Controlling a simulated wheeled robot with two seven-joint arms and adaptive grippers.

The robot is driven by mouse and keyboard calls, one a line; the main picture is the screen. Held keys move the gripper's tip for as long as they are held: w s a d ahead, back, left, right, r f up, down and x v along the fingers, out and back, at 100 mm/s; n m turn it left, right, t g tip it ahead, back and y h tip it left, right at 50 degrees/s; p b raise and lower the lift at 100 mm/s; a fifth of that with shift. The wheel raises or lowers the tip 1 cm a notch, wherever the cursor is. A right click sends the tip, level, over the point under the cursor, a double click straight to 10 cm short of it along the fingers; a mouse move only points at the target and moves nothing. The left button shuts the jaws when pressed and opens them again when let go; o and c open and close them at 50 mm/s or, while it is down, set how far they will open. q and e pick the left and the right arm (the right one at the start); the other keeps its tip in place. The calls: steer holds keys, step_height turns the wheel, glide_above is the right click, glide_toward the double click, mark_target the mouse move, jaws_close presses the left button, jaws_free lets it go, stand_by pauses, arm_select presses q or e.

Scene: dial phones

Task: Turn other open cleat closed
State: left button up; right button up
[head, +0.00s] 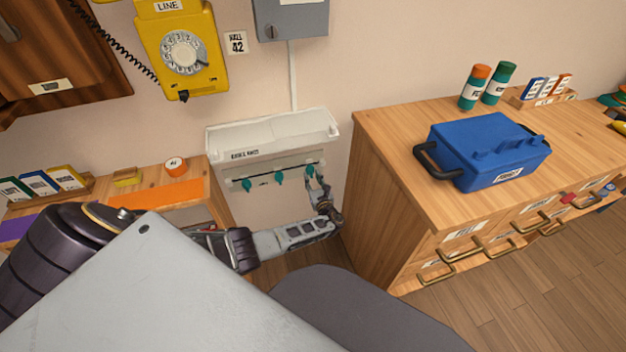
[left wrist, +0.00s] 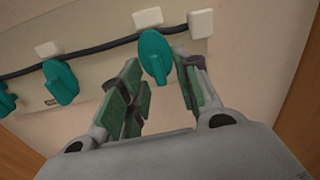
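A white wall unit (head: 270,133) carries a pale panel with three teal cleats along a dark cable: a left cleat (head: 246,184), a middle cleat (head: 278,177) and a right cleat (head: 310,170). My left gripper (head: 318,186) is at the right cleat. In the left wrist view, my left gripper (left wrist: 160,76) is open, its green-padded fingers on either side of the right cleat (left wrist: 154,57), with gaps visible. The middle cleat (left wrist: 61,82) is left of the fingers; the left cleat (left wrist: 6,100) is partly cut off. My right gripper is not in view.
A wooden cabinet (head: 385,190) with a blue case (head: 487,150) on top stands just right of the wall unit. A lower wooden shelf with an orange mat (head: 157,194) is on the left. A yellow dial phone (head: 183,50) hangs above.

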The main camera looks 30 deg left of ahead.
arm_select(q)
steer(key=v, duration=1.2)
stand_by(0.3)
steer(key=shift+n, duration=0.3)
stand_by(0.4)
